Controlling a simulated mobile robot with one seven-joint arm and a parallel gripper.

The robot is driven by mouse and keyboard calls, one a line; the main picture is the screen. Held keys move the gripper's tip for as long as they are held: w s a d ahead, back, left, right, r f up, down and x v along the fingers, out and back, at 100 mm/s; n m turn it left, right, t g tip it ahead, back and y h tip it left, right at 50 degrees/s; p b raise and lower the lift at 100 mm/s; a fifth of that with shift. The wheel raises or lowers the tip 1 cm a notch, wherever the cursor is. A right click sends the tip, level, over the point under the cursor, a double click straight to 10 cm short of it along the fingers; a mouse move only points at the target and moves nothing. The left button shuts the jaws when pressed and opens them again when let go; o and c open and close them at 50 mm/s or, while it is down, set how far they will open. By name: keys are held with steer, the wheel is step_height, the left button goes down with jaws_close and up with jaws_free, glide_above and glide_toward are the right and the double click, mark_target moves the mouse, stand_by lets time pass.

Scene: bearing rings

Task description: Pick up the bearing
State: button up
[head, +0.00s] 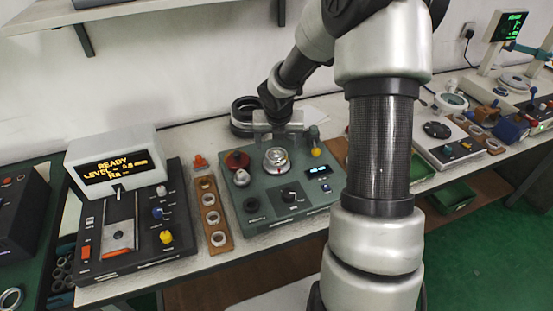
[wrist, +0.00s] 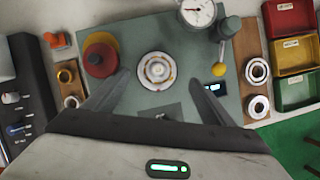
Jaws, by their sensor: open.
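A round silver bearing (wrist: 157,70) with a pale centre sits on the grey-green test device (wrist: 140,28). In the head view the bearing (head: 276,157) is on top of the device (head: 262,232), in its middle. My gripper (wrist: 160,79) is open and empty, with one finger on each side of the bearing in the wrist view and a gap on both sides. In the head view my gripper (head: 278,138) is just above and behind the bearing. How high the fingertips are above the device is hard to tell.
A red knob (wrist: 100,59) stands left of the bearing; a yellow-tipped lever (wrist: 221,70) and dial gauge (wrist: 197,12) stand right. Wooden racks of rings flank the device, the left one (head: 205,184) beside a display unit (head: 117,162). Coloured bins (wrist: 290,55) are at far right.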

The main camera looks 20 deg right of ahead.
steer(key=shift+a+b+x, duration=0.15)
steer(key=shift+b+x, duration=0.2)
steer(key=shift+x, duration=1.1)
steer(key=shift+a+b+x, duration=0.15)
steer(key=shift+b+x, duration=0.15)
steer(key=shift+x, duration=1.2)
steer(key=shift+s, duration=0.1)
steer(key=c, duration=1.4)
step_height(320, 180, up, 10)
steer(key=p, duration=0.3)
step_height(320, 180, up, 5)
steer(key=p, duration=0.5)
glide_above(276, 153)
steer(key=shift+s, duration=0.4)
